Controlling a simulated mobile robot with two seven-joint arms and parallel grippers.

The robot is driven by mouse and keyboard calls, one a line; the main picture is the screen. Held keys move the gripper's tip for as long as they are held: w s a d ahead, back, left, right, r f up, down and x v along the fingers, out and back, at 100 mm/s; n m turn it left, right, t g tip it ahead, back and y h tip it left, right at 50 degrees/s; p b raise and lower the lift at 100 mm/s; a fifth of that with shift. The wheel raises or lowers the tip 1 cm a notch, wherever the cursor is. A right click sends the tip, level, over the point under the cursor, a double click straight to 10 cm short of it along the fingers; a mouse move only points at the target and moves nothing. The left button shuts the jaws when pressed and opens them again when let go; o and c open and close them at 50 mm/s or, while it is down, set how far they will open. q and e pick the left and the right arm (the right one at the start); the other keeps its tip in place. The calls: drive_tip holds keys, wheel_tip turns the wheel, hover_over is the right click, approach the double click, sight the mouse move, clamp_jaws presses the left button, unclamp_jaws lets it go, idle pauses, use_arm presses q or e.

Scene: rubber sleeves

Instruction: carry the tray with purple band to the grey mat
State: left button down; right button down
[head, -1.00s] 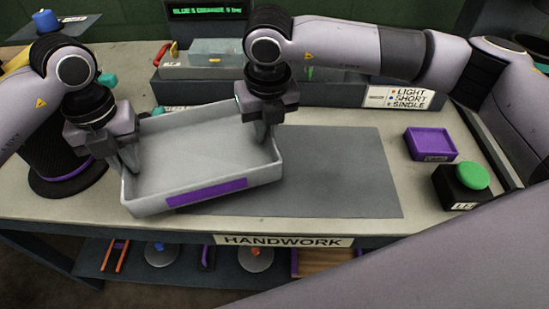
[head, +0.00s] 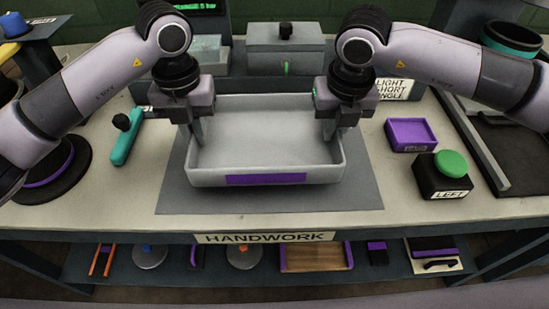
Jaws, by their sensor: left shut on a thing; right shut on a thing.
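The light grey tray with a purple band (head: 265,179) is over the grey mat (head: 270,200), in the middle of the workbench. The mat shows on the left, front and right of the tray. I cannot tell whether the tray touches the mat or hangs just above it. The tray is level and looks empty. My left gripper (head: 196,132) is shut on the tray's left wall. My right gripper (head: 329,128) is shut on the tray's right wall.
A small purple tray (head: 411,134) and a black box with a green button (head: 451,165) stand to the right. A teal-handled tool (head: 126,140) lies to the left. A grey lidded box (head: 285,50) stands behind. The bench front edge bears a HANDWORK label (head: 265,238).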

use_arm(q)
drive_tip(key=shift+w+d, duration=0.1)
drive_tip(key=shift+d, duration=0.2)
use_arm(e)
drive_tip(key=shift+d, duration=0.4)
use_arm(q)
drive_tip(key=shift+f, duration=0.1)
use_arm(e)
drive_tip(key=shift+f, duration=0.15)
